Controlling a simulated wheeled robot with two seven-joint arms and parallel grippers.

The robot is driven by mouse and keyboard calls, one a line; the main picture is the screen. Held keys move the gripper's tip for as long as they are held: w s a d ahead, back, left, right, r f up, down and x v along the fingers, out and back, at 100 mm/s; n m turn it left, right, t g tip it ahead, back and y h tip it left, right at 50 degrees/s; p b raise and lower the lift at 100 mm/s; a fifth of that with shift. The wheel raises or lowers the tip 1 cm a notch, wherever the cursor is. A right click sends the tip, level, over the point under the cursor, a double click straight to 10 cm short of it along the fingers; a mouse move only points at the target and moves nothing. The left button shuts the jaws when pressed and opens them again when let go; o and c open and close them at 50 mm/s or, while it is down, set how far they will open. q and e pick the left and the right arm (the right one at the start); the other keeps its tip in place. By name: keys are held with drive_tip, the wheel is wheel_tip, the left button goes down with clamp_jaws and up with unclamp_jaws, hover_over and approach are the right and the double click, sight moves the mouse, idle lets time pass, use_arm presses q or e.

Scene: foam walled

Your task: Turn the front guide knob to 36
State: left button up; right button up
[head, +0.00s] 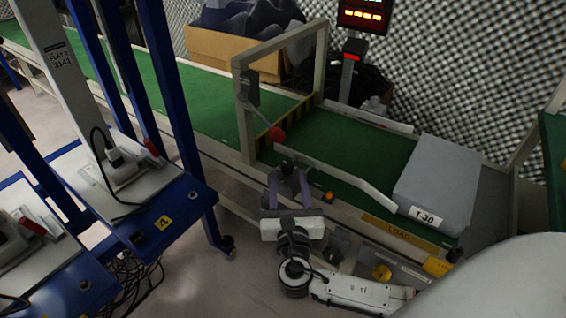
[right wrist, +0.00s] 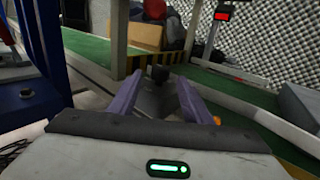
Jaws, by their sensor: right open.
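A small black knob (head: 287,167) sits at the near side of the green conveyor, by the guide rail; I take it to be the front guide knob. My right gripper (head: 288,178) is open, with its two purple fingers pointing at the knob. In the right wrist view the knob (right wrist: 160,73) shows between and just beyond the fingertips (right wrist: 160,82). I cannot tell whether either finger touches it. No scale or number is readable at the knob. My left gripper is not in view.
A pale guide rail (head: 340,178) runs over the belt (head: 350,150) towards a grey box (head: 438,180) marked T 30. A red ball-ended lever (head: 276,133) hangs by the frame (head: 243,120). Blue carts stand left.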

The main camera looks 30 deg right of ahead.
sight(287, 161)
drive_tip(key=b+x, duration=0.3)
drive_tip(key=x, duration=0.5)
drive_tip(key=shift+w+d+f, duration=0.1)
drive_tip(key=shift+w+d, duration=0.05)
drive_tip(key=shift+d, duration=0.05)
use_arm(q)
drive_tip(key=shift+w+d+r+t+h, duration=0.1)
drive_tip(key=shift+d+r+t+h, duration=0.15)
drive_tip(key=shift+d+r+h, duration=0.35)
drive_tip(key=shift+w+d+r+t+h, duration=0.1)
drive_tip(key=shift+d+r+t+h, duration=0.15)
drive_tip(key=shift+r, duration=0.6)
use_arm(e)
drive_tip(key=shift+w+d, duration=0.25)
drive_tip(key=shift+w, duration=0.25)
drive_tip(key=c, duration=1.1)
drive_tip(key=shift+o, duration=0.2)
